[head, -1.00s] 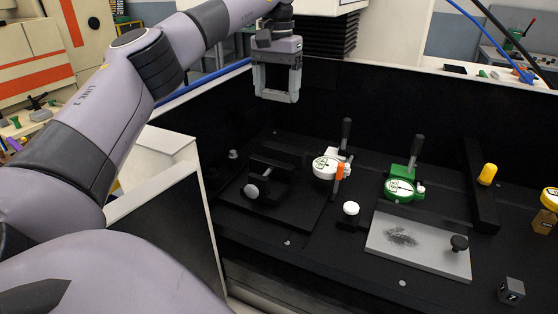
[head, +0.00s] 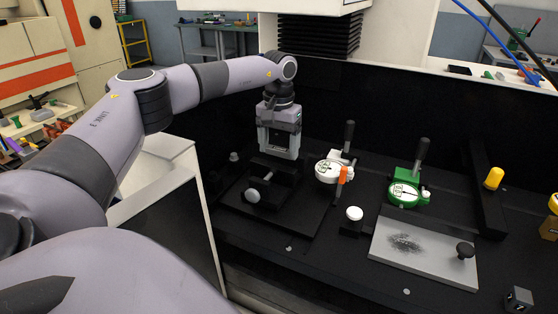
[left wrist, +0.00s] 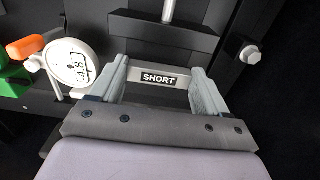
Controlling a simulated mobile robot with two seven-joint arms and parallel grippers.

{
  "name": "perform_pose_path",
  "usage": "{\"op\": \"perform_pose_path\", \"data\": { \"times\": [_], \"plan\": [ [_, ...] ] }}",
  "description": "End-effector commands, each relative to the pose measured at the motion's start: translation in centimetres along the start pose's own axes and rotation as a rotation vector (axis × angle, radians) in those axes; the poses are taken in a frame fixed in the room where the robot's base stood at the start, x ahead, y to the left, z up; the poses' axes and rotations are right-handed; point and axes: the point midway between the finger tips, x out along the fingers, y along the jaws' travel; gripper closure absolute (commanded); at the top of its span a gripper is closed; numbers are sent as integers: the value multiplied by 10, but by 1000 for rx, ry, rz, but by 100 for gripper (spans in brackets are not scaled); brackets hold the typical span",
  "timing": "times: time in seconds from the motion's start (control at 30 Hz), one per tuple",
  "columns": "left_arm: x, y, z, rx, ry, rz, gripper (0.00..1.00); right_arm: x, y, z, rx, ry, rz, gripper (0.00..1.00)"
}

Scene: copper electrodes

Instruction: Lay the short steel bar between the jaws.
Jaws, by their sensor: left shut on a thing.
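My left gripper (head: 279,153) points down over the black vise (head: 282,172), close above or at its jaws. In the left wrist view the gripper (left wrist: 158,75) is shut on the short steel bar (left wrist: 160,79), a pale bar with a black "SHORT" label, gripped at its two ends. A black jaw block of the vise (left wrist: 170,40) lies just beyond the bar. I cannot tell whether the bar is down between the jaws or still above them. The vise's round screw knob (head: 252,195) faces the front. My right gripper is not in view.
A white dial gauge (head: 330,171) with an orange part stands right of the vise, and it is near the gripper in the wrist view (left wrist: 70,65). A green dial gauge (head: 404,192), a grey plate (head: 425,252) and a yellow-capped part (head: 493,178) are farther right. Dark walls enclose the bed.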

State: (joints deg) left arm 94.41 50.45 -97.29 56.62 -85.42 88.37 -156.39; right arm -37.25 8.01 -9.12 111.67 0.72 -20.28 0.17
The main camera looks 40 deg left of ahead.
Motion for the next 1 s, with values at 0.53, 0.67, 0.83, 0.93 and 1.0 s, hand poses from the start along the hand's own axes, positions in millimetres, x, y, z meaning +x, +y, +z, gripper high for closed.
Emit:
{"op": "perform_pose_path", "data": {
  "times": [0.53,0.67,0.83,0.93,1.0],
  "plan": [
    [49,1,-1,2,3,1,67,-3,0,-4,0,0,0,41],
    [49,0,-1,1,3,1,67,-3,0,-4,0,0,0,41],
    [52,0,0,1,2,-1,11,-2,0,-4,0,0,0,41],
    [51,0,0,1,2,-1,0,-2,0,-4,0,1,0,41],
    [51,0,0,1,1,-1,0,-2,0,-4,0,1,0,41]
  ]
}}
